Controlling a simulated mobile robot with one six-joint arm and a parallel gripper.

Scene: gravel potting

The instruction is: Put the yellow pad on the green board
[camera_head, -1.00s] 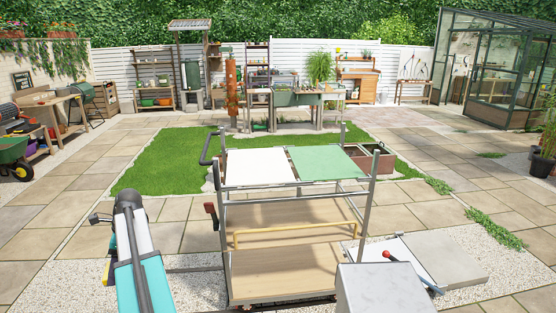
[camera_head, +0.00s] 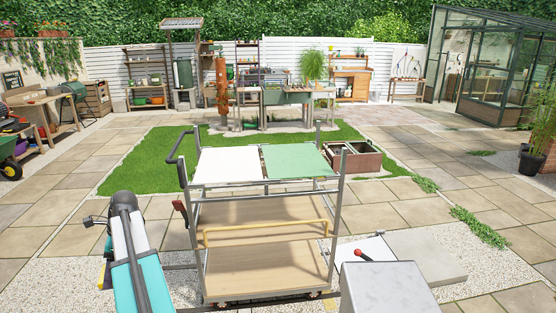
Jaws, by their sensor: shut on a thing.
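The green board (camera_head: 297,161) lies flat as the right half of the top of a wheeled metal trolley, ahead of me. A white panel (camera_head: 228,167) lies beside it on the left. My teal and white arm is at the lower left, left of the trolley and apart from the board. My gripper's fingers cannot be made out; the arm hides that area. A small yellow-orange sliver (camera_head: 105,275) shows at the arm's left edge; I cannot tell whether it is the yellow pad. No whole yellow pad is in view.
The trolley (camera_head: 337,212) has wooden lower shelves, a yellow rail (camera_head: 266,232) and a dark handle at its left. A pale slab (camera_head: 425,255) lies on gravel at the right. A brown planter box (camera_head: 357,160) stands behind the trolley. Open paving lies on both sides.

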